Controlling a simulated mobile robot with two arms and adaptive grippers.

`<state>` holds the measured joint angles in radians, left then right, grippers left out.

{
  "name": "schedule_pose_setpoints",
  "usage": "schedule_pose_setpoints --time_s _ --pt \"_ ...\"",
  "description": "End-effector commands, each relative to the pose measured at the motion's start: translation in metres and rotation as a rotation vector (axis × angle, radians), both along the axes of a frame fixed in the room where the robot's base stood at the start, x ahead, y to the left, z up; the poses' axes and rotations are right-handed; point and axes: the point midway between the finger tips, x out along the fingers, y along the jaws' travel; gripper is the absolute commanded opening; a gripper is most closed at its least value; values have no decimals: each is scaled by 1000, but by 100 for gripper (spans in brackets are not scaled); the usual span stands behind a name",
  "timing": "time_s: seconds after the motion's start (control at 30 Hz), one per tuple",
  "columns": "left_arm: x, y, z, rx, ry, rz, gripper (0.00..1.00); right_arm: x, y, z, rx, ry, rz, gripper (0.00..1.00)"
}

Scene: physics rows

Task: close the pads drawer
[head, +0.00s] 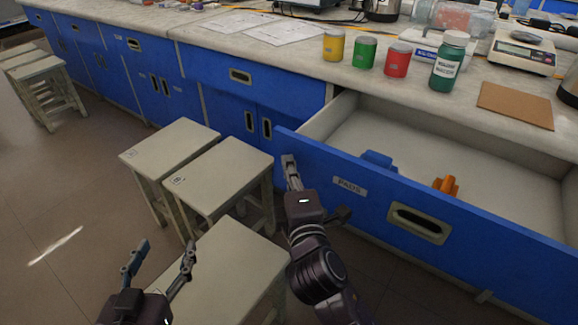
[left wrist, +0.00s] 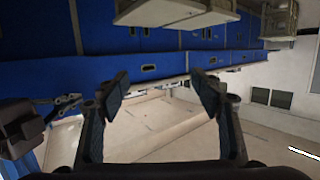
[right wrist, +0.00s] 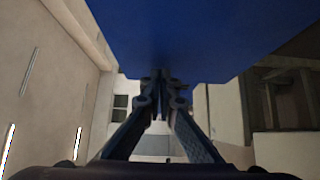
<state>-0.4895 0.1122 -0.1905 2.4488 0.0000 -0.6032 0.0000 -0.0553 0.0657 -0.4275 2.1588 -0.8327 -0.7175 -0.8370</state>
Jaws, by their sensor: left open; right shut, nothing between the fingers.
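The pads drawer (head: 350,187) is a blue-fronted drawer labelled PADS, pulled well out from under the bench. Its front has a recessed metal handle (head: 419,222). Inside lie a blue item (head: 378,161) and an orange item (head: 446,186). My right gripper (head: 289,160) is shut and empty at the left end of the drawer front; whether it touches is unclear. In the right wrist view the blue panel (right wrist: 165,40) fills the top, just beyond the fingertips (right wrist: 160,78). My left gripper (head: 163,253) is open and empty, low over the floor beside the stools.
Several stools (head: 212,180) stand left of the drawer, one (head: 232,268) close between my arms. The bench top (head: 300,70) carries yellow, green and red jars, a green bottle (head: 449,62), a scale (head: 522,52) and a brown board (head: 515,105). Open floor lies at left.

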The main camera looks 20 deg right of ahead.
Motion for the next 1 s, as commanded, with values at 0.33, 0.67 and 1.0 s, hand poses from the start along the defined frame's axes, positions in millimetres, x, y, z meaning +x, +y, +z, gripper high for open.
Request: schedule_pose_setpoints --time_s 0.33,0.67,1.0 --pt "0 0 0 0 0 0 60 0 -1 0 0 1 -1 0" --pt "-20 11 -41 49 204 13 60 15 -19 3 -4 0 -3 0" --pt "-110 45 -120 161 708 50 60 55 -66 4 -5 0 -5 0"
